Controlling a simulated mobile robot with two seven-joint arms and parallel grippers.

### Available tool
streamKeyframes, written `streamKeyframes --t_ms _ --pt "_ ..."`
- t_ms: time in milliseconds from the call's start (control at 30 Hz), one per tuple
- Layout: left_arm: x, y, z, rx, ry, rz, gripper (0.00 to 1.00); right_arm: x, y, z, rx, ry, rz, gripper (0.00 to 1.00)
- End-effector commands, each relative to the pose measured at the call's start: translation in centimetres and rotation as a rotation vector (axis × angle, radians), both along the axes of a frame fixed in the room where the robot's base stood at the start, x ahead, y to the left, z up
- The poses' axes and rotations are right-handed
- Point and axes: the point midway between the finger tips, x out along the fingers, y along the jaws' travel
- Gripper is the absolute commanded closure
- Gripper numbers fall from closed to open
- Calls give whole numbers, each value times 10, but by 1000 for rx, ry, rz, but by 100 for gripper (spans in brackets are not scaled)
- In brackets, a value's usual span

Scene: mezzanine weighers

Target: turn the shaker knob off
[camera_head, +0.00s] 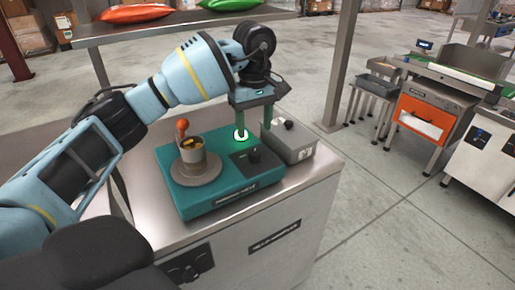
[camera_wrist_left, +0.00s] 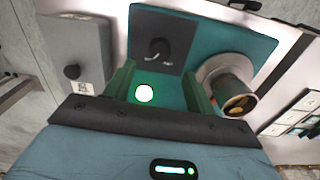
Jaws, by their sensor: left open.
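The shaker is a teal box (camera_head: 222,200) on the metal counter. Its black knob (camera_head: 255,155) sits on a dark panel, next to a glowing green lamp (camera_head: 240,135). In the left wrist view the knob (camera_wrist_left: 160,50) is ahead of the fingertips, with a pale mark at its base, and the lamp (camera_wrist_left: 144,93) shows between the fingers. My left gripper (camera_head: 256,134) points down over the panel, open and empty, its green fingers apart. In the wrist view the gripper (camera_wrist_left: 158,75) appears short of the knob; contact is not visible. My right gripper is not in view.
A cup (camera_head: 192,157) stands on the shaker's round platform (camera_head: 196,176), left of the panel, with an orange ball (camera_head: 182,125) beside it. A grey box (camera_head: 292,145) with its own black knob stands close on the right. An upper shelf (camera_head: 150,25) holds bags.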

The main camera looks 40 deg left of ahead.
Motion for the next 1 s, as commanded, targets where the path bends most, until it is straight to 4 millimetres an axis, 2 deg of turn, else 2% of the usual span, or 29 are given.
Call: streamKeyframes --t_ms 233,500,700,1000 --pt "0 -1 -10 -1 2 0 45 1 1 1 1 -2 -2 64" --pt "-1 0 -50 -2 2 1 45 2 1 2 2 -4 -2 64" --pt "0 -1 -71 -3 1 1 45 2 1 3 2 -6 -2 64" --pt "0 -1 -79 -4 -1 1 45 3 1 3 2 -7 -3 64"
